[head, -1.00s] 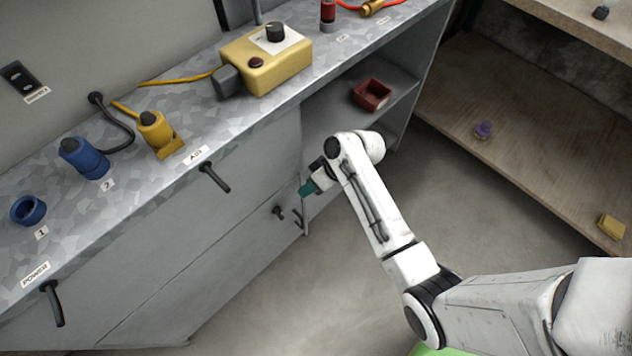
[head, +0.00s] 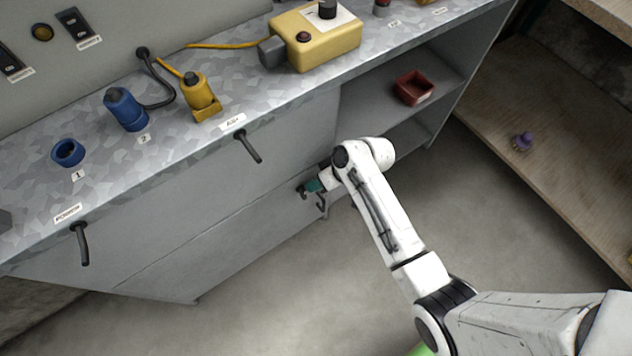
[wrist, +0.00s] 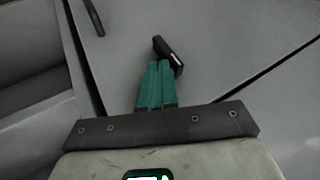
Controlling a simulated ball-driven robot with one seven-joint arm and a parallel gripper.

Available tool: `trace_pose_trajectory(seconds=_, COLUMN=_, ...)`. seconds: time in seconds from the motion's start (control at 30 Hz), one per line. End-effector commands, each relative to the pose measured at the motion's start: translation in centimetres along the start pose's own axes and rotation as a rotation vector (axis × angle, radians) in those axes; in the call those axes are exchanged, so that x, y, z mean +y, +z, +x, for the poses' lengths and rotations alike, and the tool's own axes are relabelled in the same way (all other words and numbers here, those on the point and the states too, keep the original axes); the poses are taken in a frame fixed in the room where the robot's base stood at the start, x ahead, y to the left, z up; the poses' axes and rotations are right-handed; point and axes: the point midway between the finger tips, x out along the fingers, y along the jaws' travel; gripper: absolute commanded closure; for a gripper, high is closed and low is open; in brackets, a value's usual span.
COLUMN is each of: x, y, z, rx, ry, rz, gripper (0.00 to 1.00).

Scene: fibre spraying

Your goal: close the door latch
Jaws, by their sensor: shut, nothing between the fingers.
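A small dark door latch (head: 302,191) sits on the grey cabinet front (head: 250,215), near the right edge of the door. In the wrist view the dark, tilted lever of the latch (wrist: 168,53) is just beyond the fingertips, slightly right. My gripper (head: 314,186) has teal fingers and is at the latch in the head view. In the wrist view my gripper (wrist: 154,68) is shut with its fingers together and nothing between them. I cannot tell whether the fingertips touch the latch.
A second dark handle (head: 322,203) hangs just right of the latch; two more handles (head: 248,146) (head: 80,243) hang under the worktop (head: 215,135). An open shelf with a red bin (head: 413,88) is to the right. The floor (head: 290,290) in front is clear.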

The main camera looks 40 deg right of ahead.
Motion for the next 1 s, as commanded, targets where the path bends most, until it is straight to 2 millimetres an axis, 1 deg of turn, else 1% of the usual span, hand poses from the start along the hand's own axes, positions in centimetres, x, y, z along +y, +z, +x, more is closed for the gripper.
trace_pose_trajectory(seconds=1.0, x=-1.2, y=-0.3, z=-0.2, rx=-0.042, ry=0.178, rz=-0.076, gripper=1.00)
